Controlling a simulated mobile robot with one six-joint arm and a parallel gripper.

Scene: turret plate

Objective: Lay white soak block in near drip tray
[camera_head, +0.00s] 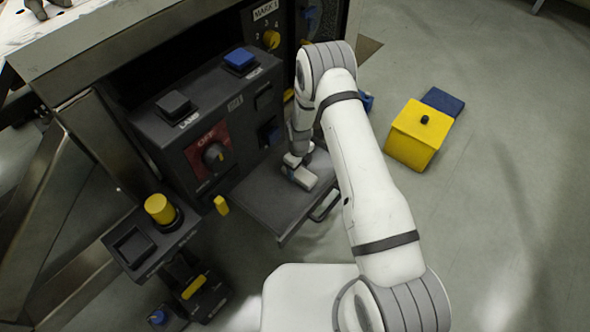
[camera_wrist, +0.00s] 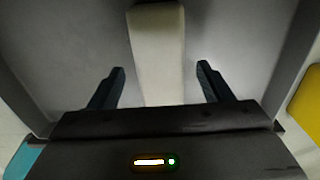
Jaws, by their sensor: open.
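The white block (camera_wrist: 158,50) lies on a flat grey surface in the wrist view, long side running away from me. My gripper (camera_wrist: 160,85) is open, one finger on each side of the block's near end, with gaps to both. In the head view my gripper (camera_head: 298,160) is low over a pulled-out dark tray (camera_head: 265,203) with a handle. A pale piece there (camera_head: 303,178) looks like the block, partly hidden by the gripper. Which tray is the near drip tray I cannot tell; a small square recess (camera_head: 133,246) shows at the lower left.
A dark panel with a red-backed knob (camera_head: 213,155), a grey button (camera_head: 175,104) and a blue button (camera_head: 240,60) stands behind the tray. A yellow cylinder (camera_head: 160,208) stands beside the recess. A yellow box (camera_head: 418,138) is on the floor; floor at right is clear.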

